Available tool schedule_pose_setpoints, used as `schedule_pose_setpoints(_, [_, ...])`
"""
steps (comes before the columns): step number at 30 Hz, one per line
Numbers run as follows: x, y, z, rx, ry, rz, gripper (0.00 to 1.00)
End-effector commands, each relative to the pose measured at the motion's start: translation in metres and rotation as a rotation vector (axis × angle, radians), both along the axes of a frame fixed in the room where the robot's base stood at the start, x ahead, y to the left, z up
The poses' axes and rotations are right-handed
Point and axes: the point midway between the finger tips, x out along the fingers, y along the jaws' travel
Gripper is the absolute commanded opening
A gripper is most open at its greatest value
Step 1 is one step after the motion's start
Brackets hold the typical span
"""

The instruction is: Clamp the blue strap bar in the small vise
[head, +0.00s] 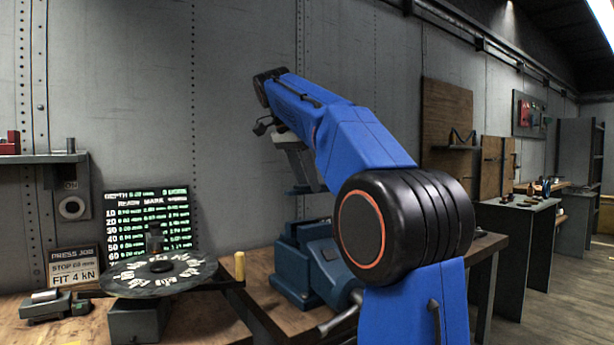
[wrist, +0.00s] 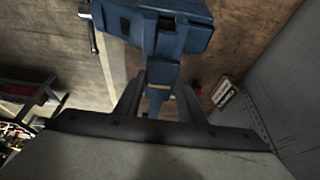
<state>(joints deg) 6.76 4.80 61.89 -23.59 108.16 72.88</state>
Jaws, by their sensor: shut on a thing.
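My gripper (head: 305,185) hangs fingers down above the small vise (head: 308,262), a blue bench vise on the wooden bench. In the wrist view my gripper (wrist: 158,108) is shut on the blue strap bar (wrist: 160,78), with a finger on each side of it. In the head view a dark blue end of the bar (head: 300,190) shows at the fingertips, apart from the vise and above it. In the wrist view the vise (wrist: 180,25) is at the top, just beyond the bar. My arm hides the vise's right part in the head view.
A round dial plate (head: 161,272) and a yellow peg (head: 239,266) stand left of the vise. A lit depth board (head: 150,218) is behind the dial. The vise handle (head: 340,316) sticks out toward the front. A riveted wall (head: 240,130) stands behind.

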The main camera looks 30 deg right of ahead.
Motion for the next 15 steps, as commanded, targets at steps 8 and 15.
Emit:
schedule_pose_setpoints(8, [-0.001, 0.000, -0.013, 0.000, 0.000, -0.001, 0.00])
schedule_pose_setpoints(15, [-0.001, 0.000, -0.025, 0.000, -0.001, -0.001, 0.00])
